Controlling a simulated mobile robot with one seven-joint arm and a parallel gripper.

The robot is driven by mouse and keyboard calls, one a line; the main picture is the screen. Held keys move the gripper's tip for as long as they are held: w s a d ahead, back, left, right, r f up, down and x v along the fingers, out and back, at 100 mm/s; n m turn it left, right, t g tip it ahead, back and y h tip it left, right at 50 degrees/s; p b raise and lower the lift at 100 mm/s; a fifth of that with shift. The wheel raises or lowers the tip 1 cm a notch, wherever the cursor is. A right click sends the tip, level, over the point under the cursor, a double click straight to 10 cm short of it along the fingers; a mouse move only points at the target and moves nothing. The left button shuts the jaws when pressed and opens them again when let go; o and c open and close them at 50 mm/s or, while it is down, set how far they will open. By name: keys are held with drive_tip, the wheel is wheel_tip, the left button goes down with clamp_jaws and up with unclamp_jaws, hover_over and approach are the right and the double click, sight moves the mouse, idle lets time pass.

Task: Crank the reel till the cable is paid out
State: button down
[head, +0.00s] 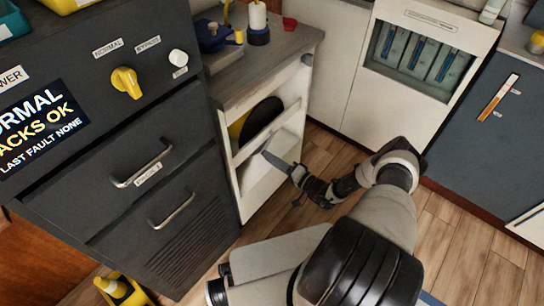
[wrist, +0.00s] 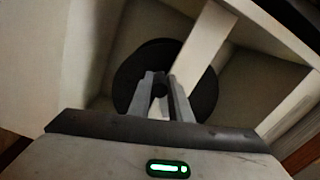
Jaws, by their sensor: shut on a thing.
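The reel shows in the head view as a black disc (head: 263,115) with a yellow part (head: 237,128) at its left, inside the open white cabinet. In the wrist view the black disc (wrist: 135,70) lies right behind my fingers. My gripper (head: 271,156) reaches into the cabinet front, below the slanted white bar. In the wrist view my gripper (wrist: 160,84) is shut on a small dark piece, which looks like the crank's handle. The rest of the crank is hidden, and I cannot make out the cable.
A slanted white bar (head: 268,130) crosses the cabinet opening, close to my gripper; it also shows in the wrist view (wrist: 203,45). A dark panel (head: 120,185) with metal handles stands to the left. Wooden floor (head: 470,240) is clear at right.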

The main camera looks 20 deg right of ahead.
drive_tip(key=shift+w+d+f+n, duration=0.1)
drive_tip(key=shift+d+f+n, duration=0.2)
drive_tip(key=shift+n, duration=0.2)
drive_tip(key=c, duration=1.6)
unclamp_jaws()
